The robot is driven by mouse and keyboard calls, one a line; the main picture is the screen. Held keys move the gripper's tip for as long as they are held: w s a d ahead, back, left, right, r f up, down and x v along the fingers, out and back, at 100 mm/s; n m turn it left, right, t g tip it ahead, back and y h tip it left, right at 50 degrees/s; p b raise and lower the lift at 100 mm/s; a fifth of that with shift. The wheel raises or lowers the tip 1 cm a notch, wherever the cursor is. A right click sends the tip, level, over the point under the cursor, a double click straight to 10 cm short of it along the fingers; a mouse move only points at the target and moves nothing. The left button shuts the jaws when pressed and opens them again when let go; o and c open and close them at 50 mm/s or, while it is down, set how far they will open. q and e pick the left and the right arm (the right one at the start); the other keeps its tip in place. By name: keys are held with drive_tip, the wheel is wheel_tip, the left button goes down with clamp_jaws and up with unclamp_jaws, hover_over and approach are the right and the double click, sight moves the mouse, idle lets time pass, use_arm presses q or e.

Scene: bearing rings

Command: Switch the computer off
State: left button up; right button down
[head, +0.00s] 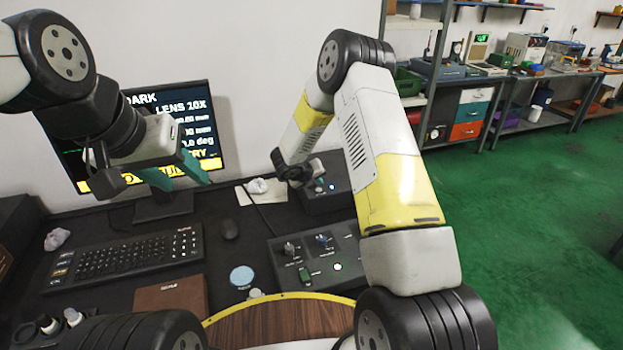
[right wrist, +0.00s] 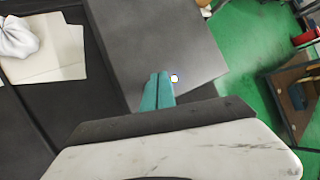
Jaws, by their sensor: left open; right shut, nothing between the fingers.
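The computer's monitor (head: 200,125) is lit with white and yellow text, partly hidden by my left arm. My left gripper (head: 180,176) is open and empty in front of the monitor's lower edge. A dark box (head: 338,201) stands at the back right of the desk, with small lit spots on it. My right gripper is at this box; in the right wrist view its teal fingers (right wrist: 157,90) are shut and empty. A small glowing button (right wrist: 174,78) on the box's dark face (right wrist: 180,45) shows right beside the fingertips. I cannot tell whether they touch.
A control panel (head: 290,262) with knobs and lit buttons stands in front of the box. A crumpled white cloth (right wrist: 18,38) lies on a pale sheet left of the box. A light blue disc (head: 242,276) lies nearer.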

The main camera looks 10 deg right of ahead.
sight(317, 191)
drive_tip(key=shift+f, duration=0.15)
idle(0.3)
drive_tip(key=shift+f, duration=0.3)
drive_tip(key=shift+f, duration=0.3)
idle(0.7)
drive_tip(key=shift+r, duration=0.75)
drive_tip(key=shift+r, duration=2.5)
